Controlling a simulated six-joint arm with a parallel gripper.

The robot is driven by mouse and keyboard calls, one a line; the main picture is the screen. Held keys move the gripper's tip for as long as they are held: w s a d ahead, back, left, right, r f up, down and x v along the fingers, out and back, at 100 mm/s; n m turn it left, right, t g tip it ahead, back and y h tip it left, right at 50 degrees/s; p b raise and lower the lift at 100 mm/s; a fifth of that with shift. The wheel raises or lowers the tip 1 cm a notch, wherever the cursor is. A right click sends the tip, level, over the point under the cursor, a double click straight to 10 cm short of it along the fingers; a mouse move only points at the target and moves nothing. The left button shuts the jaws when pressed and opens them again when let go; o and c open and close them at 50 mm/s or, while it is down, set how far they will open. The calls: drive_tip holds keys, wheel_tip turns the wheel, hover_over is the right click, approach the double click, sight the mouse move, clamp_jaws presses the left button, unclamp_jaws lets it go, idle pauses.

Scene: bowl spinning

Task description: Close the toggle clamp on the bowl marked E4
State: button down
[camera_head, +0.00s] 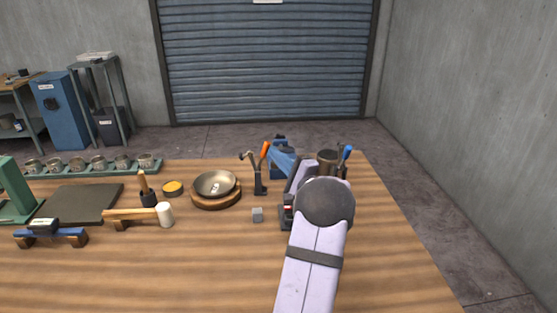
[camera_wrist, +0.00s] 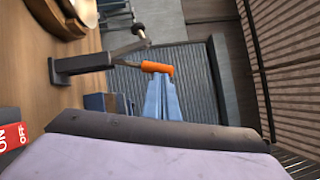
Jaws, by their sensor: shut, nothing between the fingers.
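A shallow bronze-coloured bowl (camera_head: 207,184) with a small white label, too small to read, sits on a round wooden base (camera_head: 232,199). The toggle clamp (camera_head: 259,183) stands just right of it. Its orange handle (camera_head: 265,149) points up, and its holding arm is raised toward the bowl, clear of the rim. My gripper (camera_head: 272,152) has blue fingers, shut and empty, with the tips right at the handle's right side. In the wrist view the fingertips (camera_wrist: 158,77) are close against the orange handle (camera_wrist: 153,67); I cannot tell whether they touch.
A red ON/OFF switch box (camera_wrist: 8,138) stands beside my arm. A brown tool cup (camera_head: 327,157) stands right. A mallet (camera_head: 165,214), a yellow tin (camera_head: 173,187) and a stand with a brush sit left. The front of the bench is clear.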

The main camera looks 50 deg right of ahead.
drive_tip(key=w+a+n+g+b, duration=0.6)
drive_tip(key=w+a+n+b, duration=0.2)
drive_tip(key=b, duration=0.4)
drive_tip(key=shift+r+n, duration=0.3)
drive_tip(key=shift+n, duration=0.6)
drive_tip(key=d+r+v, duration=0.1)
drive_tip(key=r+v, duration=0.1)
drive_tip(key=v, duration=1)
drive_tip(key=shift+r, duration=0.5)
